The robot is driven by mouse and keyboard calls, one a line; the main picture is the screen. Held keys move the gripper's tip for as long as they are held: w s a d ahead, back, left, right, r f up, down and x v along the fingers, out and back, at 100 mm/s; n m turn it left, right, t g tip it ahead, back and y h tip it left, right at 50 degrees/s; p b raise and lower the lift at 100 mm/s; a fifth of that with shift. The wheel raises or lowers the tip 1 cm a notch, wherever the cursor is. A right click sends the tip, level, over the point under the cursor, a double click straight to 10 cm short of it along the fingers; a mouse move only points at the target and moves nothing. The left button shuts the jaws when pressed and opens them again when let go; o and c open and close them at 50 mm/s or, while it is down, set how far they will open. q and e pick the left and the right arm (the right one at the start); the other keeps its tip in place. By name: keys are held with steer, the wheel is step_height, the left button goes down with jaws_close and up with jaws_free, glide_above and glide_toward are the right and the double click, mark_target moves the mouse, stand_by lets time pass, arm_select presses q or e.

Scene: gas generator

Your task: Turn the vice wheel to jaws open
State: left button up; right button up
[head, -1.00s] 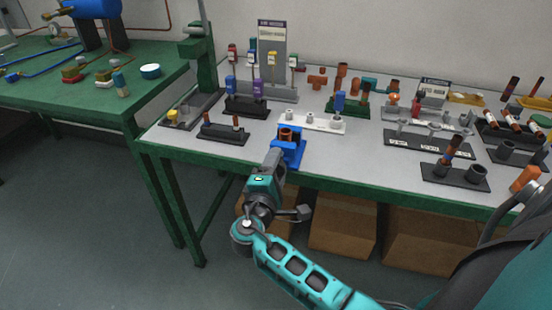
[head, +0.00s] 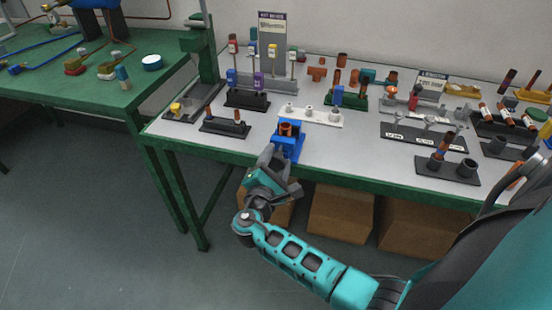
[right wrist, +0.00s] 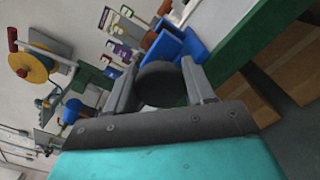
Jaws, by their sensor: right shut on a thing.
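The blue vice (head: 290,147) stands at the front edge of the grey-topped workbench, with a copper-coloured piece (head: 289,129) at its jaws. My right gripper (head: 271,153) is at the front of the vice, over the bench edge. In the right wrist view, the dark round vice wheel (right wrist: 160,85) sits between the two fingers of my right gripper (right wrist: 162,72), which is shut on it. The blue vice body (right wrist: 177,45) shows just beyond the wheel. The jaw gap is too small to judge. My left gripper is not in view.
A black rack (head: 226,128) stands left of the vice and a white stand (head: 310,117) behind it. Tool and fitting racks fill the bench's right side. Cardboard boxes (head: 340,216) lie beneath. A green table (head: 85,95) stands at the left.

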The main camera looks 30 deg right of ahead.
steer(key=shift+d+r, duration=0.15)
steer(key=shift+d, duration=0.05)
steer(key=o, duration=1)
steer(key=shift+a, duration=0.1)
